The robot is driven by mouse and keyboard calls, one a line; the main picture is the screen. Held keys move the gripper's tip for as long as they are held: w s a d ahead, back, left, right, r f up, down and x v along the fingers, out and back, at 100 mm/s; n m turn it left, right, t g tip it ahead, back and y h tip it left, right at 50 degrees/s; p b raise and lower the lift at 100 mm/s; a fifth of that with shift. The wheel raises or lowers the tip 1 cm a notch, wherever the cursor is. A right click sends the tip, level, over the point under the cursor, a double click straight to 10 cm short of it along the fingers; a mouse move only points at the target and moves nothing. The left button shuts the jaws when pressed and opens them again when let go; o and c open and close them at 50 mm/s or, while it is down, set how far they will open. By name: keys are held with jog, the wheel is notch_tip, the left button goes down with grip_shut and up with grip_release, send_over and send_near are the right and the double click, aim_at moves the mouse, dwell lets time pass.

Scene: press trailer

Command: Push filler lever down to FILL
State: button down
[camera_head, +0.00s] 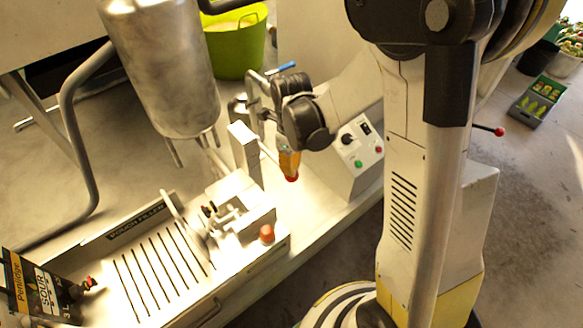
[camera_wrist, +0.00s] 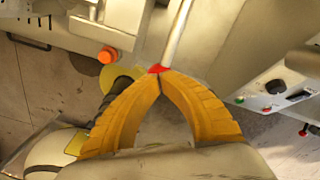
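The filler lever is a thin pale rod (camera_wrist: 178,32) with a red ball knob (camera_head: 291,178) at its end, slanting out from the filler's upright white block (camera_head: 244,149). My gripper (camera_head: 289,166) points down at the knob from above. In the wrist view, its two orange fingers (camera_wrist: 159,77) meet at the tips, and the red knob (camera_wrist: 157,69) shows just beyond them. The tips look in contact with the knob or very near it; the exact contact is hidden. No FILL mark is readable.
The pouch filler tray (camera_head: 160,268) has an orange-red button (camera_head: 267,233) near its front corner. A control box (camera_head: 362,178) stands right of the lever. A metal tank (camera_head: 163,65) hangs above. A dark pouch (camera_head: 38,290) is at lower left, a green tub (camera_head: 237,52) behind.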

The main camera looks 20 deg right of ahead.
notch_tip(320, 180, up, 10)
jog(key=p, duration=0.6)
jog(key=shift+f, duration=0.25)
jog(key=s+f+n+t+b, duration=0.4)
jog(key=s+n+t+b, duration=0.3)
jog(key=s+n+b, duration=0.5)
jog(key=n+b, duration=0.7)
jog(key=n, duration=0.7)
jog(key=shift+a, duration=0.1)
